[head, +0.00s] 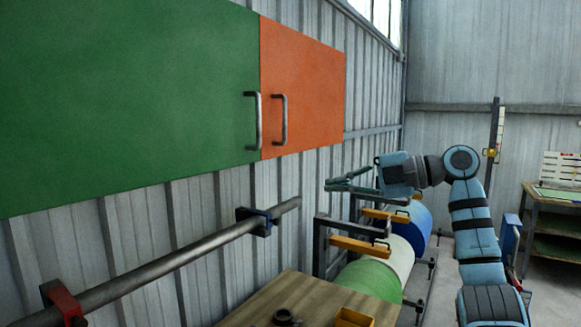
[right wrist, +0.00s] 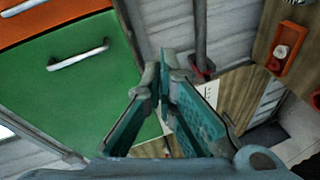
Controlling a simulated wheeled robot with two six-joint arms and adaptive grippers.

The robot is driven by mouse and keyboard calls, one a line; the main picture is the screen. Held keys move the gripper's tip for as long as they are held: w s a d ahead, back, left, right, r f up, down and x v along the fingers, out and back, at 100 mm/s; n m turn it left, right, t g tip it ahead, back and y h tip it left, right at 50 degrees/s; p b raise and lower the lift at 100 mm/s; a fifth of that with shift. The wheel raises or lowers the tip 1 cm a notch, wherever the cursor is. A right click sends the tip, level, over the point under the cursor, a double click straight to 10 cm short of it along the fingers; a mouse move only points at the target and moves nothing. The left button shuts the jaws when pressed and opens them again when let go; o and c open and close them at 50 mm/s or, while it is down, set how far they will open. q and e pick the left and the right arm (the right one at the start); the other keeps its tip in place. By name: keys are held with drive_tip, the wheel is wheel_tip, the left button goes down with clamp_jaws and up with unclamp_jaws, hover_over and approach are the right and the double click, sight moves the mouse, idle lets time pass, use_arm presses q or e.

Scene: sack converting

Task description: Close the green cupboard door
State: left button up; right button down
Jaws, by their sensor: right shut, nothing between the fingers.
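The green cupboard door (head: 130,95) fills the upper left of the head view. Its face and lower edge line up with the orange door (head: 305,85) beside it, so it looks shut. Its metal handle (head: 252,121) is upright near the edge by the orange door. In the right wrist view the green door (right wrist: 75,95) and its handle (right wrist: 78,55) are at the left. My right gripper (head: 332,184) is shut and empty, below and right of the orange door, apart from both doors. My left gripper is not in view.
A grey pipe (head: 150,270) runs along the wall below the cupboard in red and blue clamps. A wooden table (head: 270,299) with a yellow bin (head: 354,318) stands below. White, green and blue rolls (head: 368,280) lie behind it. A workbench (head: 555,215) stands far right.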

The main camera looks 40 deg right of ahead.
wheel_tip(320, 180, up, 7)
drive_tip(key=a+m+t+h, duration=0.3)
drive_tip(key=m+t+h, duration=0.1)
drive_tip(key=m, duration=1.4)
use_arm(q)
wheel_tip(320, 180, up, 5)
drive_tip(key=p, duration=0.6)
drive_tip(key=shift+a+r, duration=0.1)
use_arm(e)
drive_tip(key=x, duration=1.3)
drive_tip(key=shift+w+d+r+m, duration=0.25)
drive_tip(key=shift+w+m, duration=0.05)
drive_tip(key=shift+w, duration=0.05)
